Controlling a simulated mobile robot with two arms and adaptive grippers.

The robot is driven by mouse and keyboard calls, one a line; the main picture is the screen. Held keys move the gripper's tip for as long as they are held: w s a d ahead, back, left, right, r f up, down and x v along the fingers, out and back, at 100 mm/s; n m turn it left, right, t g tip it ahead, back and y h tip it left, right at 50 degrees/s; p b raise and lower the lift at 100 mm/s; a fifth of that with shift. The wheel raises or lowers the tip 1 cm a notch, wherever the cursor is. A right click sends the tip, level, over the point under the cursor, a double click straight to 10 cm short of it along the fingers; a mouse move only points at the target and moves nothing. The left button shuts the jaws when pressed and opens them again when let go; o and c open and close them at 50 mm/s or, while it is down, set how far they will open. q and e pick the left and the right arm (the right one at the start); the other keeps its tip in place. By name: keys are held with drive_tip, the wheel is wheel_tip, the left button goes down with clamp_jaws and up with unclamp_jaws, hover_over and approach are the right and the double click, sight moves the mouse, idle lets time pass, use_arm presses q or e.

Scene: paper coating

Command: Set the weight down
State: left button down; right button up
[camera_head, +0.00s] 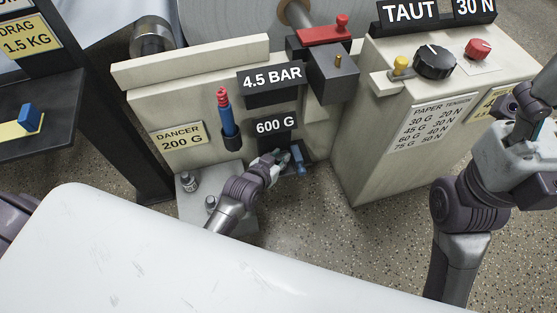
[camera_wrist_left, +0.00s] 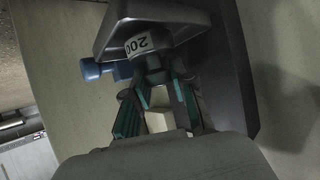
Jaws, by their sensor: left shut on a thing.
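My left gripper (camera_head: 279,160) is below the 600 G display (camera_head: 275,126), against the front of the pale machine. In the left wrist view its two fingers (camera_wrist_left: 158,105) are closed on the neck of a dark weight (camera_wrist_left: 150,62) with a label reading "200". Above it in that view is a broad grey plate (camera_wrist_left: 150,18); I cannot tell whether the weight touches it. In the head view the weight is mostly hidden by the gripper. My right gripper (camera_head: 528,110) is at the right edge, and its fingers are not clear.
Two small metal weights (camera_head: 190,181) stand on a grey shelf (camera_head: 230,220) at the lower left of the machine. A blue handle (camera_head: 299,160) is just right of my left gripper. A blue and red tool (camera_head: 226,112) stands in a holder. A white surface (camera_head: 150,255) fills the foreground.

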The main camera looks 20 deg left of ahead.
use_arm(q)
drive_tip(key=shift+f, duration=0.15)
drive_tip(key=c, duration=1)
unclamp_jaws()
drive_tip(key=shift+f, duration=0.1)
drive_tip(key=shift+o, duration=0.2)
